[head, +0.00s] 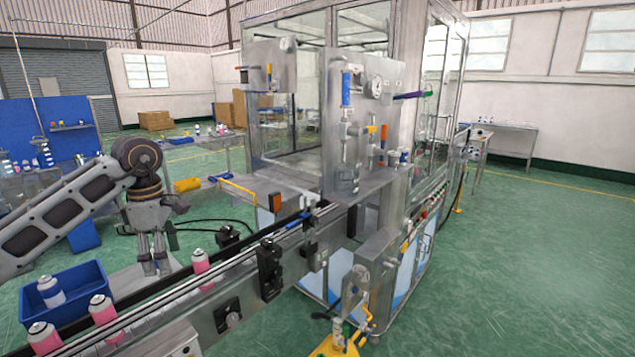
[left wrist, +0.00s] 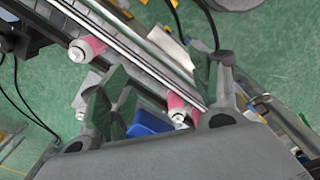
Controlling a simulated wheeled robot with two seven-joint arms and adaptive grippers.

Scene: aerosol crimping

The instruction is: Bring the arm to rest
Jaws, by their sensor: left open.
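My left arm comes in from the left in the head view. Its gripper (head: 155,266) points down behind the conveyor (head: 240,284), near a pink can with a white top (head: 201,268). In the left wrist view my left gripper (left wrist: 165,78) has its fingers spread wide, with nothing held between them. Two pink cans show there, one on the upper left (left wrist: 86,48) and one near the right finger (left wrist: 179,106). My right gripper is in neither view.
More pink cans stand at the lower left, one (head: 102,309) near the blue bin (head: 95,275) and another (head: 44,338) nearer. A can (head: 50,291) shows in the bin. A glass-walled machine (head: 290,120) stands behind the conveyor. Green floor is open on the right.

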